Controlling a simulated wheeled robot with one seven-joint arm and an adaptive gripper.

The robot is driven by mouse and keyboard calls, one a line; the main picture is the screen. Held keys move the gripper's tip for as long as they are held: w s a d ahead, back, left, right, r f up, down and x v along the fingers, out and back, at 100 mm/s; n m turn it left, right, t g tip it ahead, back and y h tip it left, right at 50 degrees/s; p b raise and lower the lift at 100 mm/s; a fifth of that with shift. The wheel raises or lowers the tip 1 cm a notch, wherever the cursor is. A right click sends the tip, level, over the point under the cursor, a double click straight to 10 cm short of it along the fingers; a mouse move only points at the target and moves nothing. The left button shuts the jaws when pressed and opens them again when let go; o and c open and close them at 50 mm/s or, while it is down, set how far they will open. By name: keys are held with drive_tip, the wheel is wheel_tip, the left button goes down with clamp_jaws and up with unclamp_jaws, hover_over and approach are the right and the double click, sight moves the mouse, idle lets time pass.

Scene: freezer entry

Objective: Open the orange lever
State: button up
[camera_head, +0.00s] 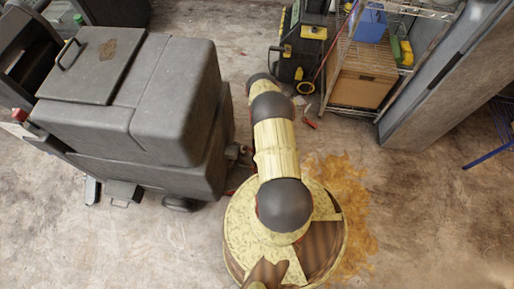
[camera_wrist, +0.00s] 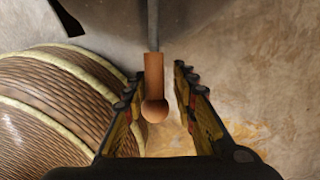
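The orange lever (camera_wrist: 153,75) shows in the wrist view as a short bar with a rounded ball end. A thin grey rod runs up from its far end. My gripper (camera_wrist: 158,72) is open, with one finger on each side of the lever. Gaps show between the lever and both fingers, so it appears not gripped. In the head view I cannot make out the lever or my gripper's fingers; my arm covers part of that area.
A large grey floor-cleaning machine (camera_head: 180,90) stands left of my arm. A wire shelf (camera_head: 345,60) with a cardboard box (camera_head: 362,88) and a black-yellow machine (camera_head: 303,45) stand at the back. A grey door frame (camera_head: 440,85) is at right.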

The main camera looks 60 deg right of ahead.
drive_tip(key=shift+o, duration=1)
drive_tip(key=shift+a, duration=0.1)
wheel_tip(320, 180, up, 12)
drive_tip(key=d, duration=0.1)
drive_tip(key=shift+d, duration=0.25)
drive_tip(key=shift+w+f, duration=0.1)
